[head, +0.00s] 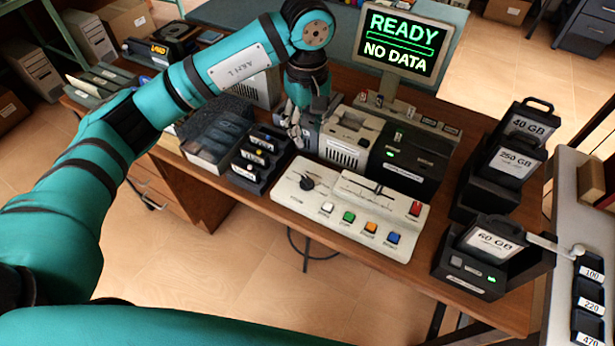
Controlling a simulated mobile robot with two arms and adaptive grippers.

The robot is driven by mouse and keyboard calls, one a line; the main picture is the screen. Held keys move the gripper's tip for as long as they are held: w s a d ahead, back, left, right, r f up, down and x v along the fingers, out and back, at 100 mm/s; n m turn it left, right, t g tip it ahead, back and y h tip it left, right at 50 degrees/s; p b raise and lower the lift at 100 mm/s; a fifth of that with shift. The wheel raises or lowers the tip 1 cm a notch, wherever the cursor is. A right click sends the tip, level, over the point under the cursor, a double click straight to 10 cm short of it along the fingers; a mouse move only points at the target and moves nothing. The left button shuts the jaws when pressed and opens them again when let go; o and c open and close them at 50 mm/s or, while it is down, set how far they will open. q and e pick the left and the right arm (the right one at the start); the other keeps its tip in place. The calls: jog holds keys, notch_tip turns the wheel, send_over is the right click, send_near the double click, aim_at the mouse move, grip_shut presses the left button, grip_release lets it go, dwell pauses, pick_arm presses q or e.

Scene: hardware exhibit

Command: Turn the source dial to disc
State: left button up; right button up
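A white control panel (345,235) lies on the wooden desk in the middle. A black round dial (307,183) with a pale pointer sits at its left end; its label is too small to read, so I cannot confirm it is the source dial. My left gripper (297,130) points down behind the panel, beside the left end of a grey machine (345,140). It is apart from the dial. Its fingers are small and partly lost against the machine, so whether they are open or touching something is unclear. My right gripper is out of view.
The panel also has a slider (375,190) and several coloured buttons. A monitor (402,45) reads "READY NO DATA". Black cartridge slots (257,155) stand left of the panel. Labelled drives, including 60 GB (492,243), stand at the right. The space above the panel is clear.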

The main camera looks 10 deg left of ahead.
aim_at(308, 180)
pick_arm(q)
notch_tip(308, 180, down, 17)
jog(key=p, duration=0.4)
jog(key=shift+f, duration=0.1)
grip_shut()
